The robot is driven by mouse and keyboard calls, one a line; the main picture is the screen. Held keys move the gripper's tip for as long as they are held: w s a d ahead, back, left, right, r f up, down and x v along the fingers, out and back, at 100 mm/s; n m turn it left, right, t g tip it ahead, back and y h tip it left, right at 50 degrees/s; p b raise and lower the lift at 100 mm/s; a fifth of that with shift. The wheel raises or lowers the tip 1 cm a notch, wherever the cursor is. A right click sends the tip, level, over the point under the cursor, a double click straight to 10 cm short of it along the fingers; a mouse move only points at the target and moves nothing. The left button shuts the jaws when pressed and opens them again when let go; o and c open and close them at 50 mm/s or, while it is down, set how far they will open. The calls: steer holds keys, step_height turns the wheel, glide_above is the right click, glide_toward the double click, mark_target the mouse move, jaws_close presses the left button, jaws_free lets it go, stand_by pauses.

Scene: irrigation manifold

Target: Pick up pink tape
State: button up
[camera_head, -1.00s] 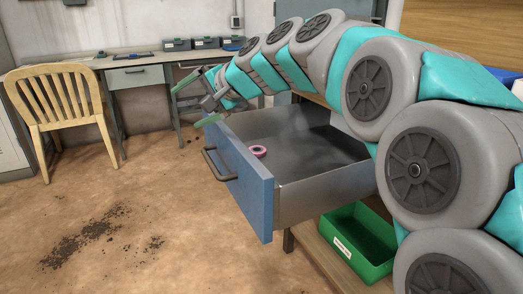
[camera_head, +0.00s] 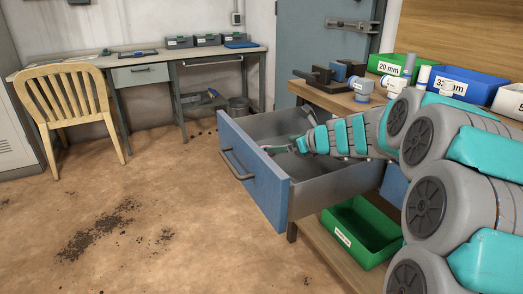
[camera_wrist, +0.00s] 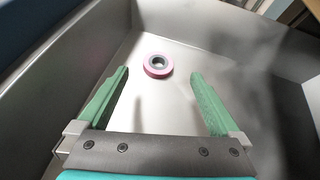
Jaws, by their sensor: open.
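The pink tape (camera_wrist: 158,66) is a small roll with a dark core. It lies flat on the metal floor of the open drawer, as the wrist view shows. My gripper (camera_wrist: 158,82) is open, its two green fingers apart, with the roll between and just beyond their tips. Nothing is held. In the head view my gripper (camera_head: 277,148) reaches down inside the blue-fronted drawer (camera_head: 252,178).
The drawer walls (camera_wrist: 55,75) stand close around my gripper. A green bin (camera_head: 360,233) sits on the shelf below. Above is a workbench with a vise (camera_head: 335,78), fittings and labelled bins (camera_head: 465,84). A wooden chair (camera_head: 72,115) and desk stand at the back left.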

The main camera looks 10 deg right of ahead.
steer(key=shift+s+f+m, duration=0.2)
steer(key=shift+f+m, duration=0.2)
steer(key=shift+f, duration=0.1)
steer(key=shift+w+a+f, duration=0.1)
steer(key=shift+w+f, duration=0.1)
steer(key=shift+f, duration=0.05)
steer(key=shift+x, duration=3.45)
steer(key=shift+r, duration=0.1)
steer(key=c, duration=1.4)
steer(key=shift+o, duration=0.2)
